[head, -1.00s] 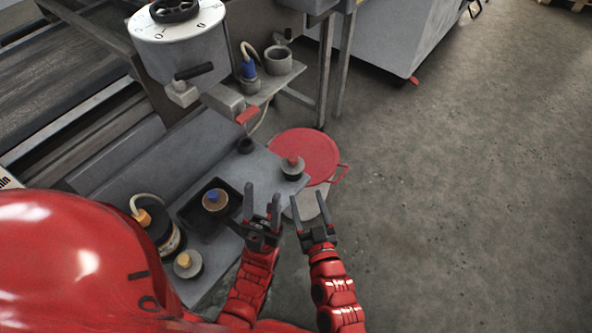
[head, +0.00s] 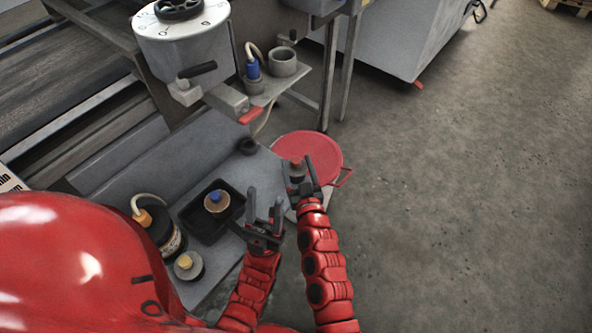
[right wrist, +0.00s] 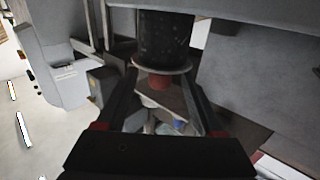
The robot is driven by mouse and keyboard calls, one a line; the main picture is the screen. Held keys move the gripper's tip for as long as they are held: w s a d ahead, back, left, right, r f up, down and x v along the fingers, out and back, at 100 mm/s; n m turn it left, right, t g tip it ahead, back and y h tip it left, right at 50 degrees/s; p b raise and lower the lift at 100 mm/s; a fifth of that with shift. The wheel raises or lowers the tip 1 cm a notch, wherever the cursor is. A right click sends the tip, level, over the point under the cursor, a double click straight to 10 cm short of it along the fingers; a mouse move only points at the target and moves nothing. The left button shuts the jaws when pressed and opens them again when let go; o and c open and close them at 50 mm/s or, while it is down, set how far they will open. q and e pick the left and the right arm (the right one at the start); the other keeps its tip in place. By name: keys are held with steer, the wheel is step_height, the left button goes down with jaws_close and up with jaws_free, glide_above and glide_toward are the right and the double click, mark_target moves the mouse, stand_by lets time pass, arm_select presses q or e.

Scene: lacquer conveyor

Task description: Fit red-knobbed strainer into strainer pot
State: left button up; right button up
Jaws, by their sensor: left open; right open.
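The red-knobbed strainer (head: 297,168) stands at the right corner of the grey bench, partly hidden by my right gripper (head: 299,164). In the right wrist view its red knob (right wrist: 160,82), pale disc and dark round body show between and just beyond the open fingers. I cannot tell whether they touch. My left gripper (head: 264,207) is open and empty above the bench's front edge. An open grey pot (head: 284,63) stands on the small shelf, and a small dark round cup (head: 248,146) is on the bench. I cannot tell which is the strainer pot.
A black tray (head: 188,228) holds a blue-knobbed piece (head: 216,201). A yellow-knobbed piece (head: 186,265) and a hosed can (head: 160,228) stand left. A red-handled valve (head: 250,116) overhangs the bench. A red-lidded drum (head: 318,148) stands behind; the floor at right is clear.

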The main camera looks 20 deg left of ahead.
jaws_close()
stand_by(0.3)
